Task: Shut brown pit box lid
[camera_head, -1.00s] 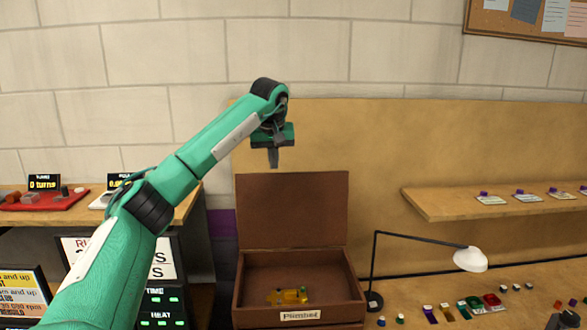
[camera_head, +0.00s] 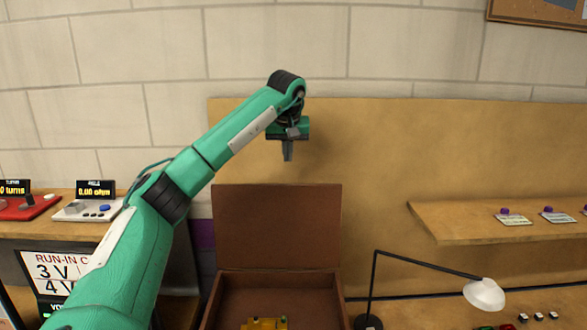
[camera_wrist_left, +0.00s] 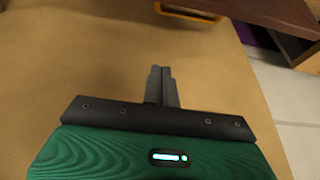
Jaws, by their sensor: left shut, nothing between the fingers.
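The brown pit box (camera_head: 212,308) stands on the bench at the bottom centre of the head view, its lower part cut off by the frame edge. Its brown lid (camera_head: 278,225) stands open and upright at the back. A yellow object (camera_head: 262,323) lies inside the box. My left gripper (camera_head: 287,158) is shut and empty, fingers pointing down, above the lid's top edge and apart from it in the picture. In the left wrist view the shut fingers (camera_wrist_left: 162,85) show against the tan board, with a dark brown panel (camera_wrist_left: 268,12) at the top. My right gripper is not in view.
A black lamp (camera_head: 375,280) with a white shade (camera_head: 484,294) stands right of the box. A wooden shelf (camera_head: 450,225) juts out at the right. A shelf with displays (camera_head: 95,188) is at the left. The tan board (camera_head: 380,150) behind is bare.

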